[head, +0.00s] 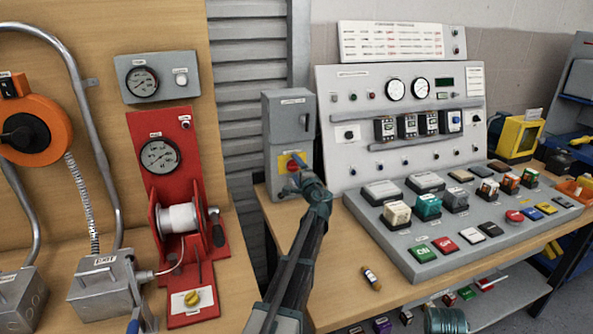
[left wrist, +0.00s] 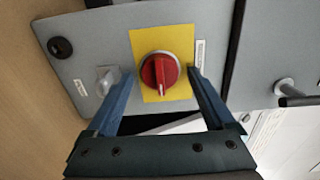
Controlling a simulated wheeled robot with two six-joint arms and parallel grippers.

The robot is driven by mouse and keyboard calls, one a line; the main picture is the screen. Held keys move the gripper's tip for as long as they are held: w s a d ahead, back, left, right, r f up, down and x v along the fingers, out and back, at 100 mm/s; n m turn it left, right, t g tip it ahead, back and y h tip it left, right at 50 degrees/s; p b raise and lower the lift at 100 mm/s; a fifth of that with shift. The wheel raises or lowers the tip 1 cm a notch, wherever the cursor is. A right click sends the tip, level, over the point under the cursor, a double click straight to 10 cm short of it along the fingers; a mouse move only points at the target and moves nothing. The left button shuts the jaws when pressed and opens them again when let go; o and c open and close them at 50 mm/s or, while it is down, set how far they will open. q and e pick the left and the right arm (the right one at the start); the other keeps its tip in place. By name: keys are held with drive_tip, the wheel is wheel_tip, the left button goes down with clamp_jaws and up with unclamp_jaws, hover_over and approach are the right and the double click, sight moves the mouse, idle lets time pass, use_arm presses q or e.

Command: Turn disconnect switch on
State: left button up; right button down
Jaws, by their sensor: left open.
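The disconnect switch is a red rotary knob (left wrist: 159,71) on a yellow plate (left wrist: 180,45), on the front of a grey box (head: 284,108). In the head view the yellow plate (head: 284,161) shows just above my left gripper (head: 297,175), which hides part of the knob. In the left wrist view my left gripper (left wrist: 160,88) is open, with one finger on each side of the knob. The knob has a pale pointer line running up and down in that view. I cannot tell whether the fingers touch it. My right gripper is not in view.
A grey control panel (head: 335,130) with meters and breakers stands right of the box. A sloped button console (head: 400,235) is in front of it. A small cylinder (head: 371,279) lies on the wooden bench (head: 335,300). A red winch stand (head: 163,187) is on the left.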

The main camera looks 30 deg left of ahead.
use_arm(q)
drive_tip(key=v, duration=1.3)
drive_tip(key=shift+s+d, duration=0.25)
drive_tip(key=shift+s, duration=0.05)
